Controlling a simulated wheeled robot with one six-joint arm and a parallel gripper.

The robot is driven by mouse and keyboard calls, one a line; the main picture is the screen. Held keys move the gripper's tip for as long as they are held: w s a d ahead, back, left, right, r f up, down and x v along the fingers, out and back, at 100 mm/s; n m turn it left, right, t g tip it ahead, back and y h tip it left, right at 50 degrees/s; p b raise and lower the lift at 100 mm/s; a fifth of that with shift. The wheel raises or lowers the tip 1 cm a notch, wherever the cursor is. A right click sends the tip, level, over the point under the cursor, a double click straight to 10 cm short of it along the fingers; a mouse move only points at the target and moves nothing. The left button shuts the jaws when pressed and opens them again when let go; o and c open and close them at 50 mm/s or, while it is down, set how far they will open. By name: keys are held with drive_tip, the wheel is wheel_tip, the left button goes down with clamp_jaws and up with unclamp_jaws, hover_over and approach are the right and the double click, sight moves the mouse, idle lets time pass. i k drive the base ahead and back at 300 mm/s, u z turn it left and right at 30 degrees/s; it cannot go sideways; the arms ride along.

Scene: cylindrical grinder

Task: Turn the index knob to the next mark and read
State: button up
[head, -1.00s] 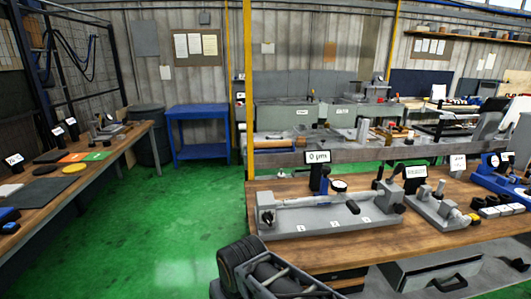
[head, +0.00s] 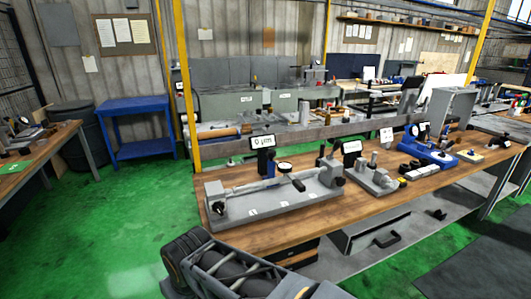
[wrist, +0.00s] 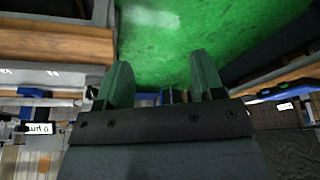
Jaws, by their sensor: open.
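A long grey fixture (head: 275,203) with marked labels along its front lies on the wooden bench in the head view. It carries a bar between its ends, a dark knob (head: 220,209) at the left end and another dark knob (head: 338,181) at the right end. I cannot tell which is the index knob. A round dial gauge (head: 284,167) stands behind the bar. A small display (head: 263,142) behind it reads 0 µm; it also shows upside down in the wrist view (wrist: 38,128). My gripper (wrist: 160,82) is open and empty over green floor, apart from the fixture.
A smaller grey fixture (head: 372,180) and a blue device (head: 430,153) stand farther right on the same bench. A drawer (head: 375,232) with a black handle sits below its front edge. A blue table (head: 138,128) stands at the back left.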

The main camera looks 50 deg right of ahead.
sight(218, 207)
drive_tip(key=z, duration=3.8)
drive_tip(key=k, duration=1.4)
drive_tip(key=u, duration=2.15)
drive_tip(key=i, duration=0.5)
drive_tip(key=z, duration=0.05)
